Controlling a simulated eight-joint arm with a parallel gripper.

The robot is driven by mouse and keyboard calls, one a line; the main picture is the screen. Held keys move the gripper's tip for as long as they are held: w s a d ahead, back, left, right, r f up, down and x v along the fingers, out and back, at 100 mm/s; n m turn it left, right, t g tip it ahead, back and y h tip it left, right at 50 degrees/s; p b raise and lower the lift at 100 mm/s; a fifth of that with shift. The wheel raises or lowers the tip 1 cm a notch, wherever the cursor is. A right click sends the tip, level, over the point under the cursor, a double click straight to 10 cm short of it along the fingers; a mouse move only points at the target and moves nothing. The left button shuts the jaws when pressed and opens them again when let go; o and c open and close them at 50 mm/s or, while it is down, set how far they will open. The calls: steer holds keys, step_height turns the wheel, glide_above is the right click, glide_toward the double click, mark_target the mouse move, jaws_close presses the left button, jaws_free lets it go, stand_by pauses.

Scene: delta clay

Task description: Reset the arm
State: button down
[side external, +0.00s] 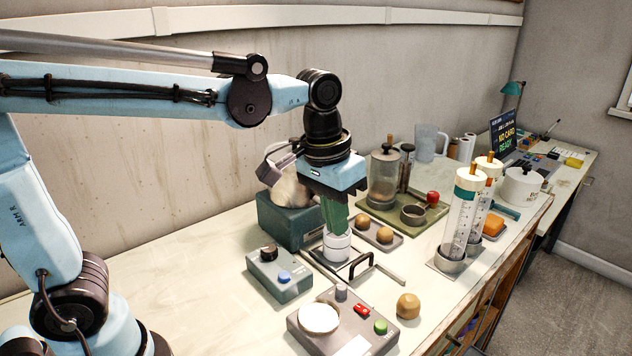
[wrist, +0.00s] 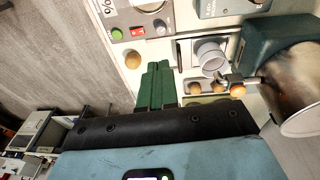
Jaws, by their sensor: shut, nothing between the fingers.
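My gripper (side external: 336,231) points down over the worktable (side external: 190,268), its green fingers pressed together and empty. In the wrist view the shut fingers (wrist: 155,67) lie to the left of a white round cup (wrist: 209,56). In the side view this cup (side external: 337,247) shows right below the fingertips, and I cannot tell the exact gap in height. The lower fingers hide part of what stands behind them.
A teal machine with a metal bowl (side external: 284,219) stands close behind my gripper. A button box (side external: 279,277), a scale box (side external: 350,340), a black wire handle (side external: 361,262) and a tan ball (side external: 408,306) are in front. Tall clear cylinders (side external: 461,218) stand right. The front left tabletop is bare.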

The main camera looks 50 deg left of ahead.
steer(key=s+a+f+t, duration=0.4)
steer(key=s+a+t, duration=0.1)
steer(key=a, duration=0.3)
steer(key=shift+s+t+y, duration=0.3)
steer(key=shift+s+y, duration=0.1)
